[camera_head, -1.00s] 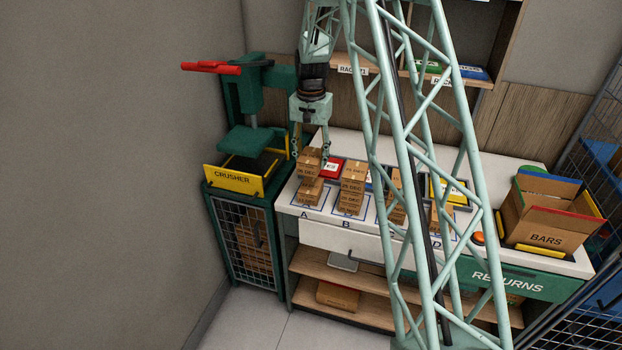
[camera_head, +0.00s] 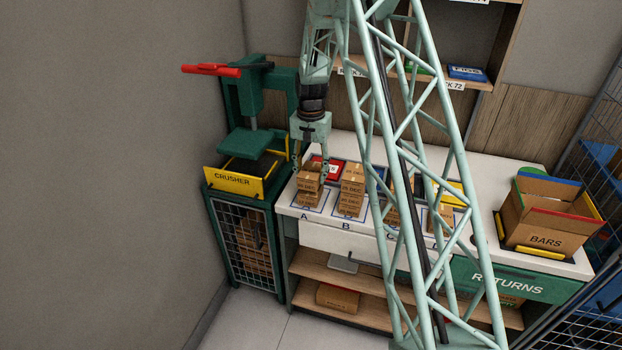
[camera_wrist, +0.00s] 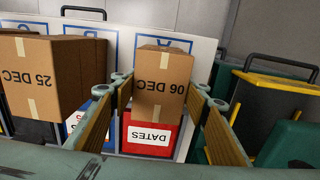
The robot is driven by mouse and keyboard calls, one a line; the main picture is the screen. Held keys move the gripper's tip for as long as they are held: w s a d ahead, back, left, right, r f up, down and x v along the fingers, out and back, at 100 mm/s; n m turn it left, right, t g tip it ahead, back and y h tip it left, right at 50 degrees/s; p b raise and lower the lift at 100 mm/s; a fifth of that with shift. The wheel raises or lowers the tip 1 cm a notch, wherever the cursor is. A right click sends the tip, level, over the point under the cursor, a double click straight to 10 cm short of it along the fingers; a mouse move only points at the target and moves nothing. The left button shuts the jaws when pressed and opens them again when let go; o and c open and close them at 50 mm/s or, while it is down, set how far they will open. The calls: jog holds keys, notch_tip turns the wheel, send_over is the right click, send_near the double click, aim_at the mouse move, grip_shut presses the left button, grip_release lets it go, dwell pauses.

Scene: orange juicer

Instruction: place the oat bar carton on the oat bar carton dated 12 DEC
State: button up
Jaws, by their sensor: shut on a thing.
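The oat bar carton (camera_wrist: 160,85), brown with tape, is between my gripper's fingers; in the wrist view its date appears upside down and reads 06 DEC. My gripper (camera_head: 311,167) is shut on it, with one finger on either side. In the head view the held carton (camera_head: 308,185) is directly above a lower carton (camera_head: 308,201) in marked place A. That lower carton's date is small, apparently 12 DEC. I cannot tell whether the two touch. The lower carton is hidden in the wrist view.
A neighbouring stack (camera_head: 351,198) stands in place B, with a 25 DEC carton (camera_wrist: 32,80) close in the wrist view. The crusher (camera_head: 232,182) stands left; the BARS box (camera_head: 545,241) stands far right.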

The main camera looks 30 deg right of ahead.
aim_at(311, 170)
jog(key=shift+f, duration=1.1)
jog(key=shift+f, duration=0.15)
jog(key=o, duration=1)
jog(key=shift+c, duration=0.2)
jog(key=shift+r, duration=0.2)
notch_tip(311, 170, up, 11)
jog(key=shift+r, duration=0.5)
jog(key=shift+a+r, duration=0.1)
